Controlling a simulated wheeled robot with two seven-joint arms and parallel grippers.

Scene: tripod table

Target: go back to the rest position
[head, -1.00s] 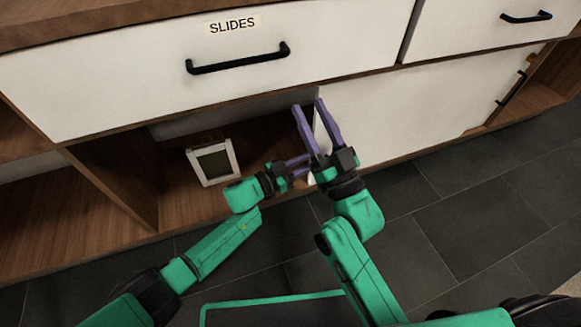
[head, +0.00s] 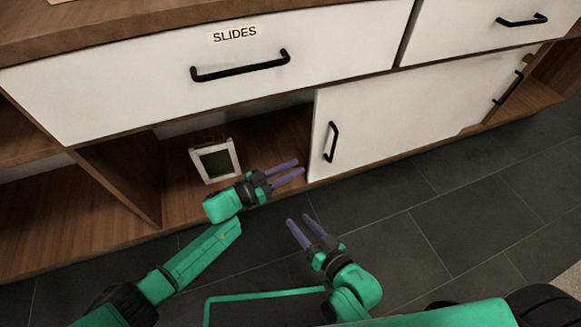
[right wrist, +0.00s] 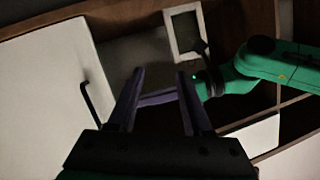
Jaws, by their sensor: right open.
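My left gripper (head: 287,172) is in front of the open cabinet bay, its purple fingers apart and pointing right, with nothing between them. In the right wrist view its purple fingers (right wrist: 157,98) show partly behind my right gripper's fingers. My right gripper (head: 298,222) is lower, over the dark floor in front of the cabinet. Its fingers are spread and empty, pointing up towards the cabinet. It also shows open in the right wrist view (right wrist: 158,88). Both grippers are clear of the sliding door's handle.
The white sliding door (head: 400,115) with a black handle (head: 331,142) stands right of the open bay. A white-framed device (head: 215,161) stands inside the bay. Above is the SLIDES drawer (head: 130,88) with its handle (head: 240,66). The dark tiled floor (head: 450,215) is free at right.

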